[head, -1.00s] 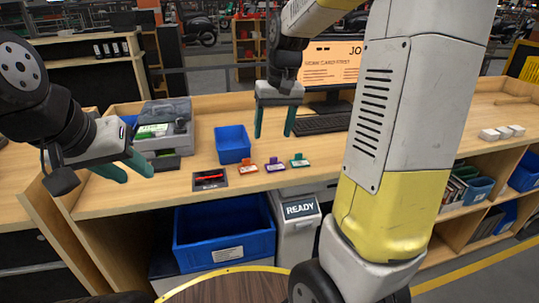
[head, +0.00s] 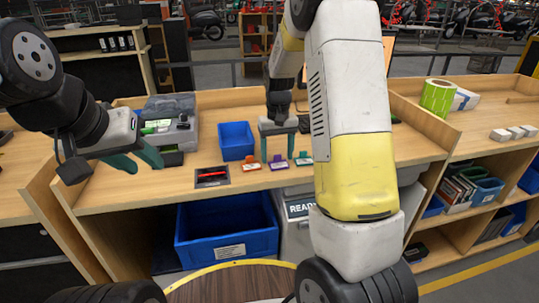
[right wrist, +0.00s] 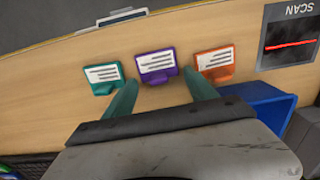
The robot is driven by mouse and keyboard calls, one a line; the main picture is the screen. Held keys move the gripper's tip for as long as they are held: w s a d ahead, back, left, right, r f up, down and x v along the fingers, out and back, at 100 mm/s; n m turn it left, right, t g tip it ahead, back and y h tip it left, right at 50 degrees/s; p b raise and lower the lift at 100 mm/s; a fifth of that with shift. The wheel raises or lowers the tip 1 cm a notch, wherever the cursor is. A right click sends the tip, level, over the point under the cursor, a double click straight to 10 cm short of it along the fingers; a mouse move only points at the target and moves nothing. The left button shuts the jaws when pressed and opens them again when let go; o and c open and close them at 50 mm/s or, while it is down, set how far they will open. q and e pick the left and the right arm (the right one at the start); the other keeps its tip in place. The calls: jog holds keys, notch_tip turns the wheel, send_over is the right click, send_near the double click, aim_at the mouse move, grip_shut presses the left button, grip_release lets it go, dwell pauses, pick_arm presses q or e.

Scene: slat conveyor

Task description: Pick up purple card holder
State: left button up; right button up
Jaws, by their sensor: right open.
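The purple card holder (right wrist: 157,66) stands on the wooden counter with a white lined card in it. It also shows in the head view (head: 278,165), between the orange holder and the green holder. My right gripper (head: 277,152) is open and empty, pointing down just behind and above the row. In the right wrist view its two teal fingers (right wrist: 161,95) are spread on either side of the purple holder, short of it; whether they touch the counter is unclear. My left gripper (head: 143,160) hangs at the left, fingers apart, over the counter near the grey case.
The orange holder (right wrist: 214,65) and the green holder (right wrist: 103,76) stand close on either side. A grey case (head: 168,120) sits farther left. The counter's front edge is close.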

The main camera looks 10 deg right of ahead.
jog(key=shift+f, duration=0.2)
jog(key=c, duration=1.1)
jog(key=shift+r, duration=0.1)
